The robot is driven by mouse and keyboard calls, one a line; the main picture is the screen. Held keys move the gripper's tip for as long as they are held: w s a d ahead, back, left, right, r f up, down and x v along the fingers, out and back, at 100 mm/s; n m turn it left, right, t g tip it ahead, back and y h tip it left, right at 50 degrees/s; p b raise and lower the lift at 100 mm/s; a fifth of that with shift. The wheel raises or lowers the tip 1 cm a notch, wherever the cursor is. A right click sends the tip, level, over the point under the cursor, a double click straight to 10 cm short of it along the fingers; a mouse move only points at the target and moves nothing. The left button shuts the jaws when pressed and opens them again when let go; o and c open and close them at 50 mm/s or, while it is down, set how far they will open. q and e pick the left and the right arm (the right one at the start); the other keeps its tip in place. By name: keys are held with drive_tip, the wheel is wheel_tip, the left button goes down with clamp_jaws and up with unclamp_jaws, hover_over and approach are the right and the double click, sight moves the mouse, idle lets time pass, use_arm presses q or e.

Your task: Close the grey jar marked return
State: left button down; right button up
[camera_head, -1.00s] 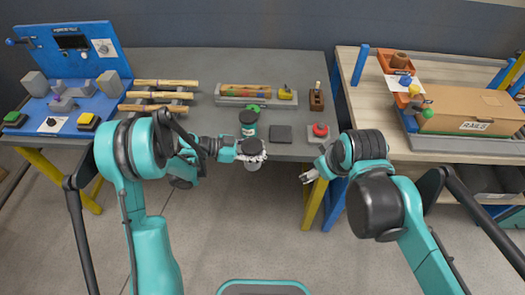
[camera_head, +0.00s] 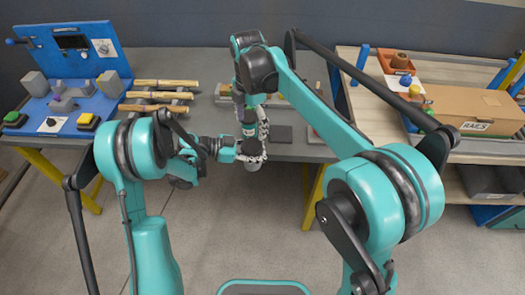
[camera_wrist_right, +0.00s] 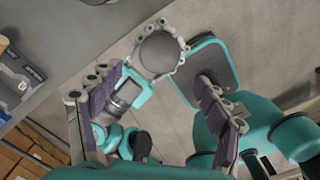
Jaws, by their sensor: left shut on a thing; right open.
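The grey jar (camera_head: 252,168) is held upright by my left gripper (camera_head: 251,154), just beyond the front edge of the grey table, over the floor. Its round dark grey top (camera_wrist_right: 160,53) shows from above in the right wrist view, ringed by the left gripper's fingers. I cannot tell how tightly the lid sits, and no return mark is readable. My right gripper (camera_wrist_right: 157,85) is open, pointing down above the jar, with one finger on either side of the view and nothing between them. In the head view my right arm partly hides it.
A cardboard box (camera_head: 475,110) stands on the right bench. My right arm covers the middle of the table.

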sight(252, 145)
idle(0.3)
drive_tip(key=shift+f, duration=4)
drive_tip(key=shift+c, duration=0.2)
drive_tip(key=c, duration=1.2)
drive_tip(key=shift+o, duration=0.2)
drive_tip(key=m, duration=0.5)
drive_tip(key=shift+m, duration=0.3)
drive_tip(key=m, duration=0.4)
drive_tip(key=shift+s+m, duration=0.1)
drive_tip(key=shift+m, duration=0.2)
